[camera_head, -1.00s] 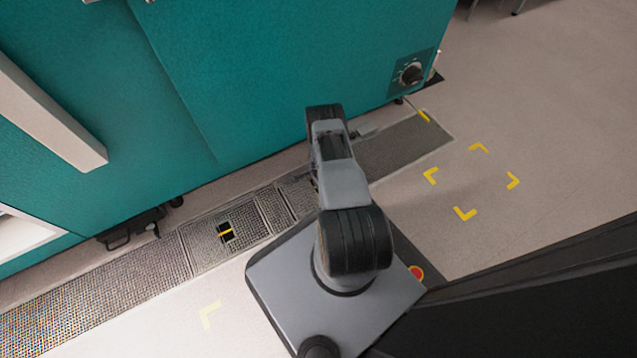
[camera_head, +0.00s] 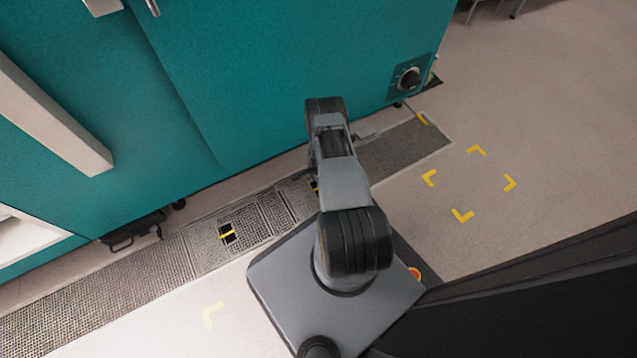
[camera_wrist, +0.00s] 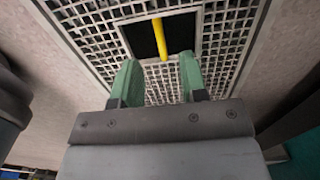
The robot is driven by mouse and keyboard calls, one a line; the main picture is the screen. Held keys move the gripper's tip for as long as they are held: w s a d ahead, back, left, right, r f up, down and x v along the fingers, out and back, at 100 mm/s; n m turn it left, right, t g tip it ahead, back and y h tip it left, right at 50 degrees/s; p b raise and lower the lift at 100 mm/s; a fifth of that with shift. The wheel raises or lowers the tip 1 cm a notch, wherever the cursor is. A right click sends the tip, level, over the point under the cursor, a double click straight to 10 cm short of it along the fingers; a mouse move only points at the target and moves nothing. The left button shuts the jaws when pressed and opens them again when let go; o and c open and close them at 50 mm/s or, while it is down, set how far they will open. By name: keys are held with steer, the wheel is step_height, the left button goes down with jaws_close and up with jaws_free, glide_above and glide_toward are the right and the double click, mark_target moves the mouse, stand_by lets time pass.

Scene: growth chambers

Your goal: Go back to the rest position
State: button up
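In the wrist view my gripper (camera_wrist: 160,82) points down toward the floor grating. Its two green fingers stand apart with nothing between them. Beyond the fingertips is a dark square opening in the grating (camera_wrist: 228,62), with a yellow bar (camera_wrist: 161,38) across it. In the head view my arm is folded over my base, and the gripper itself is hidden behind the arm links.
A teal chamber (camera_head: 290,70) with a black knob (camera_head: 409,77) stands close in front of the arm. Grating (camera_head: 150,270) runs along its foot. Yellow corner marks (camera_head: 463,215) lie on open floor at the right. A dark panel (camera_head: 540,300) fills the lower right.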

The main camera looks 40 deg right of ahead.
step_height(320, 180, up, 10)
steer(key=p, duration=0.3)
steer(key=shift+f+p, duration=0.25)
steer(key=shift+p, duration=0.05)
